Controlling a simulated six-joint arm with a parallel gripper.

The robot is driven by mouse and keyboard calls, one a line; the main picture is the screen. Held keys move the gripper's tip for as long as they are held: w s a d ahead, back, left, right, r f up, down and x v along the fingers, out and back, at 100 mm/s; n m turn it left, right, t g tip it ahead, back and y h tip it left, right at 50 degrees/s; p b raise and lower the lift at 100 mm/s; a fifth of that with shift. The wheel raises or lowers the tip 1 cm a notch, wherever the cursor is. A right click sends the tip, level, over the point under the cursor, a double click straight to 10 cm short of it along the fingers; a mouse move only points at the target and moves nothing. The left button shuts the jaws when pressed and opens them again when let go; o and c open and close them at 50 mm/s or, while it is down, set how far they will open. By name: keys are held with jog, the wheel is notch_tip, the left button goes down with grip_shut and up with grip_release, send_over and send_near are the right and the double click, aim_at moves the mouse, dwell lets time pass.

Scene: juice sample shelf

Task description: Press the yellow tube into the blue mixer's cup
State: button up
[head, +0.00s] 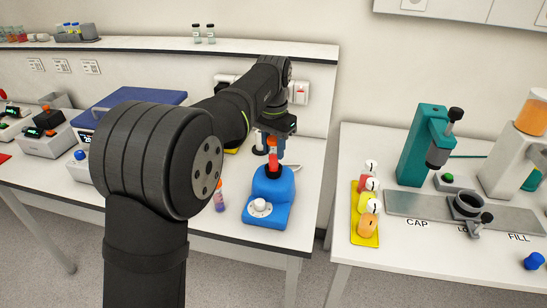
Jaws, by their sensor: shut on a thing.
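The blue mixer (268,196) stands near the front right of the left bench, with a pale dial on its front. My gripper (273,143) is directly above the mixer's dark cup (272,172), pointing down and shut on a small tube (273,158). The tube is upright, and its visible part looks red-orange; I see no clear yellow on it. Its lower end is at the cup's mouth. I cannot tell whether it is inside or just touching the cup.
Another tube (219,196) with an orange top stands left of the mixer. A yellow tray (363,238) of several capped bottles and a teal press (424,145) are on the right bench. A gap separates the benches. A blue-lidded box (140,98) stands behind my arm.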

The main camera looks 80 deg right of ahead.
jog(key=shift+f, duration=0.2)
jog(key=shift+r, duration=3.7)
jog(key=shift+w, duration=0.1)
